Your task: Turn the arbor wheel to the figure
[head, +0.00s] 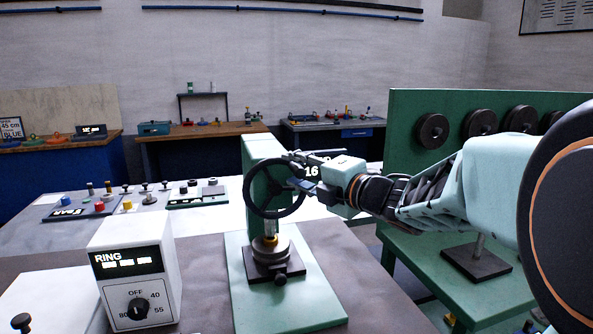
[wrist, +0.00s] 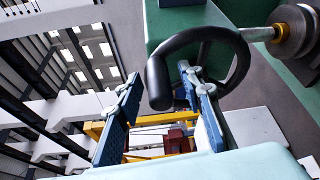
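The arbor wheel (head: 252,196) is a black rimmed wheel on the green arbor press (head: 264,150). It also shows large in the wrist view (wrist: 160,82). My gripper (head: 298,170) is at the wheel's upper right side in the head view. In the wrist view its two blue fingers (wrist: 160,76) stand apart, with part of the black rim showing between them. I cannot tell whether either finger touches the rim.
A white box marked RING (head: 137,265) with a dial stands at front left of the press. A green panel with black rollers (head: 433,130) stands at right. A pale bench (head: 210,215) with small parts lies behind. Further benches line the wall.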

